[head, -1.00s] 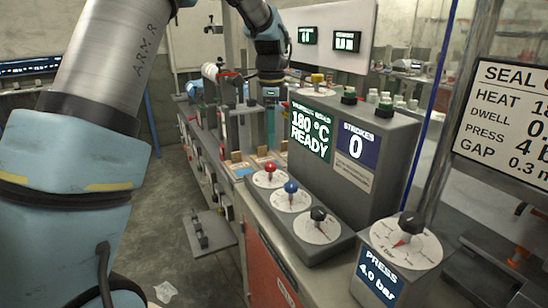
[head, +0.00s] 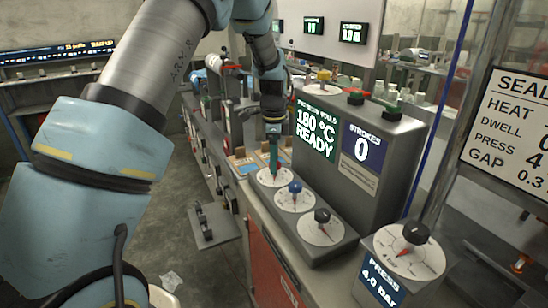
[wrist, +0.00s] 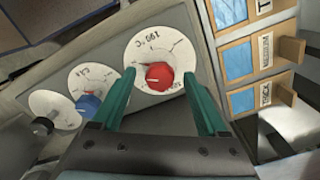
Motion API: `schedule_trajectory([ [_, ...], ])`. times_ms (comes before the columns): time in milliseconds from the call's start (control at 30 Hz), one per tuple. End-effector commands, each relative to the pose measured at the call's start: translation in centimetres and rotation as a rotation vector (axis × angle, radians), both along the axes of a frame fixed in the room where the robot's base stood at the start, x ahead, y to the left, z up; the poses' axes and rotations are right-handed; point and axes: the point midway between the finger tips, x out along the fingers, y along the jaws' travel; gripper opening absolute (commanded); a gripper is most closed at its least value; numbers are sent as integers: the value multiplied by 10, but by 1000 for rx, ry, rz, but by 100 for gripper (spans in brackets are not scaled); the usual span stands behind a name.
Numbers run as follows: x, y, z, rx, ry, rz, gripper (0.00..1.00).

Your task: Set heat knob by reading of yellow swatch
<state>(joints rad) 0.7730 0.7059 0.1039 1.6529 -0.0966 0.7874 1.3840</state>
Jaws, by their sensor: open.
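The red heat knob (wrist: 159,76) stands on a round white dial (wrist: 150,45) with a printed scale, upside down in the wrist view. My gripper (wrist: 159,80) is open, its two green fingers on either side of the red knob, seemingly with gaps. I cannot tell how deep the fingertips sit. In the head view my gripper (head: 273,160) is over the farthest dial (head: 273,178) and hides the red knob. The display (head: 316,130) reads 180 °C READY. I cannot make out a yellow swatch; the framed swatches (wrist: 238,61) in the wrist view look blue.
A blue knob (head: 295,187) and a black knob (head: 321,216) stand on the same panel. A press dial (head: 409,253) reads 4.0 bar below. A settings sign (head: 505,130) hangs at right, partly cut off. The machine's tall housing (head: 375,140) rises beside my gripper.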

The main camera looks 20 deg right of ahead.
Motion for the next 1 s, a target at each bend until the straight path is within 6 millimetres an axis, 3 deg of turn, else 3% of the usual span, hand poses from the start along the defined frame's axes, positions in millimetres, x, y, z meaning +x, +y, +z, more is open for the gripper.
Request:
schedule_trajectory([
  [133,0,0,0,0,0,0,76],
  [800,0,0,0,0,1,0,1],
  [1000,0,0,0,0,1,3,0],
])
